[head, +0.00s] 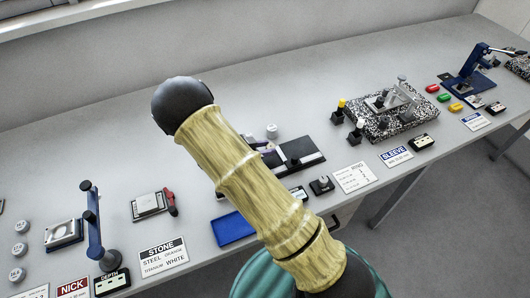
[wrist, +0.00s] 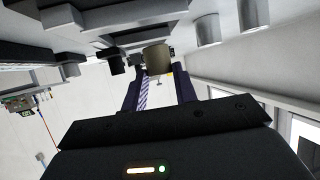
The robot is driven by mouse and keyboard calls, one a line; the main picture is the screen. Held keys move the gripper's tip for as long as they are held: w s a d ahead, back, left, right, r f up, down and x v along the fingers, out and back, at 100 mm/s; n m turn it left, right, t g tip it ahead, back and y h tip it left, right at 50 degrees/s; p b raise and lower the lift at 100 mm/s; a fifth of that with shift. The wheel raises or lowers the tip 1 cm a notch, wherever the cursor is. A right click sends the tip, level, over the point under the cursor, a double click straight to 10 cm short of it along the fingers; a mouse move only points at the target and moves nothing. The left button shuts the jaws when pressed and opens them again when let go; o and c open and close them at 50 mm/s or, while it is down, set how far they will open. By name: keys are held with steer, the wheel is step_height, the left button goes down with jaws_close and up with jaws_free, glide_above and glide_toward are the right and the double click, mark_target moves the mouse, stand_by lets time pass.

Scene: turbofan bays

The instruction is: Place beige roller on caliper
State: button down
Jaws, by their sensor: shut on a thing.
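In the wrist view, my gripper (wrist: 159,75) is shut on a beige roller (wrist: 157,57), a short cylinder held between the two dark blue fingertips. In the head view, my arm hides most of the gripper and the roller cannot be made out. A black block with a pale strip (head: 303,156) lies on the bench just right of my arm, partly covered by it. It may be the caliper's place, but I cannot tell the caliper for sure in either view. A small purple piece shows at its left end beside the arm.
A blue tray (head: 233,229) lies left of my arm. A speckled plate with a fixture (head: 392,112) stands to the right, near a SLEEVE card (head: 396,156). A blue stand (head: 93,225) rises at the left. Bare bench lies behind the arm.

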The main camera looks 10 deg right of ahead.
steer(key=f, duration=0.2)
steer(key=shift+d+f, duration=0.2)
steer(key=shift+f, duration=0.2)
steer(key=shift+s+a+f, duration=0.1)
steer(key=shift+a, duration=0.25)
steer(key=c, duration=1.1)
jaws_free()
steer(key=shift+d, duration=0.1)
steer(key=b+v, duration=0.1)
steer(key=v, duration=1.1)
